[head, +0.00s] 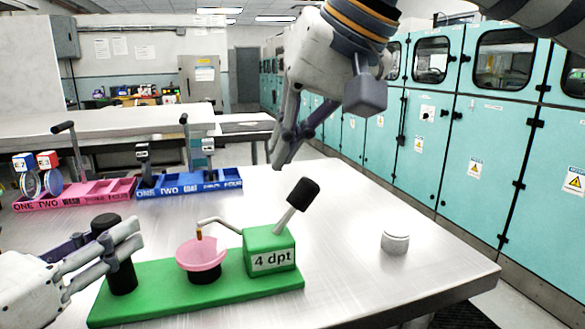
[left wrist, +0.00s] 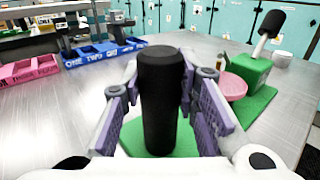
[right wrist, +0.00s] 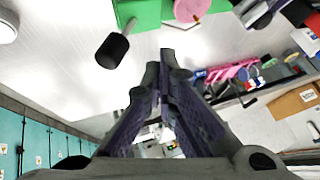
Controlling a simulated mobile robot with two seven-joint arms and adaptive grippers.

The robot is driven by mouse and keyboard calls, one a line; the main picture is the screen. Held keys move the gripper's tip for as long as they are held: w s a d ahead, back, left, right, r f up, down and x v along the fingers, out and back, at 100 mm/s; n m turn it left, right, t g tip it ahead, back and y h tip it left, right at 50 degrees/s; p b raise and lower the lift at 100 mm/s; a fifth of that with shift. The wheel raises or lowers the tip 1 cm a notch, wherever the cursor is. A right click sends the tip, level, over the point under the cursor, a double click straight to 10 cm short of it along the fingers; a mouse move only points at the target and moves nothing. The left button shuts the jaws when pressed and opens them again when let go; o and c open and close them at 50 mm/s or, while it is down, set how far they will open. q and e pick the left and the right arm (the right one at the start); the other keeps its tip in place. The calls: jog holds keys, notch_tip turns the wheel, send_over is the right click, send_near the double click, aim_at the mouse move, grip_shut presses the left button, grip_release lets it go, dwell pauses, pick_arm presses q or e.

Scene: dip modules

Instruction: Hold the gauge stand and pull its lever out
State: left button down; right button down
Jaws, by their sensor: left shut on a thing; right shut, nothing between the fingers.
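The gauge stand has a long green base (head: 140,298) on the metal table, with a green block marked "4 dpt" (head: 270,250), a pink dish (head: 202,254) and a black upright post at its left end. My left gripper (head: 125,262) is shut around this post (left wrist: 162,100). The lever is a grey rod with a black knob (head: 303,194) that tilts up and right from the block; the knob also shows in the right wrist view (right wrist: 112,50). My right gripper (head: 284,160) is shut and empty, above and behind the block, apart from the lever.
A pink tray (head: 85,200) and a blue tray (head: 190,187) with compartments stand at the back left. A small grey round piece (head: 395,241) lies on the right. The table (head: 345,215) is clear around the lever.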

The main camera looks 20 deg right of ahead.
pick_arm(q)
jog(key=shift+f, duration=0.1)
pick_arm(e)
jog(key=v, duration=0.6)
jog(key=shift+s+r, duration=0.25)
jog(key=shift+r, duration=0.1)
jog(key=shift+a, duration=0.15)
pick_arm(q)
jog(key=c, duration=1.1)
grip_release()
jog(key=shift+r+p, duration=1.55)
jog(key=shift+r, duration=2.4)
jog(key=shift+f, duration=0.1)
pick_arm(e)
jog(key=s+r+t, duration=0.1)
jog(key=s+r, duration=0.3)
jog(key=r, duration=0.3)
jog(key=shift+r, duration=0.4)
